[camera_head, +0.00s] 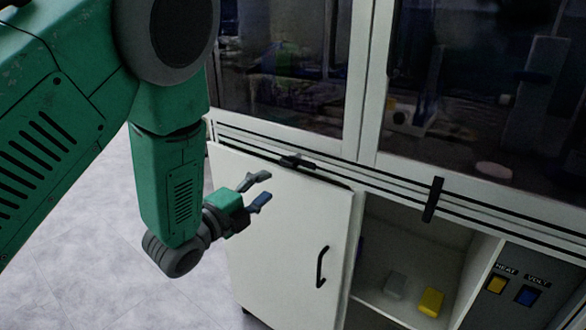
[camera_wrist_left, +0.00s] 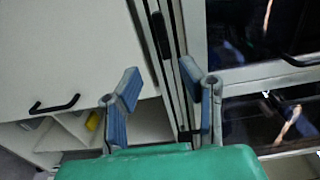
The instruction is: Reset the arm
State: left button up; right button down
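My left arm comes in from the left in the head view, green with dark grey joints. My left gripper (camera_head: 264,188) is open and empty, with its two fingers apart in front of the white cabinet door (camera_head: 285,225). In the left wrist view, my left gripper (camera_wrist_left: 165,92) shows both blue-grey fingers spread, with nothing between them. The cabinet door (camera_wrist_left: 70,50) is behind them there. My right arm and right gripper are in neither view.
The door has a black handle (camera_head: 321,266). Right of it, an open compartment (camera_head: 410,240) holds a yellow object (camera_head: 431,302) and a pale object (camera_head: 395,284). Glass doors (camera_head: 480,90) are above. Grey floor (camera_head: 90,250) is clear at left.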

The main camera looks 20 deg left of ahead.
pick_arm(q)
jog(key=s+a+f+n+g+y, duration=0.2)
jog(key=s+f+n+g, duration=0.3)
jog(key=f, duration=0.5)
jog(key=s+a+f+n+g+y, duration=0.25)
jog(key=s+f+n, duration=0.4)
jog(key=f, duration=0.45)
jog(key=s+a+f+n+g+y, duration=0.1)
jog(key=s+f+n+g, duration=0.3)
jog(key=s, duration=0.8)
jog(key=s+f+n+g, duration=0.5)
jog(key=s+f+n, duration=0.1)
jog(key=s, duration=0.6)
jog(key=shift+a+y, duration=0.35)
jog(key=shift+a, duration=0.05)
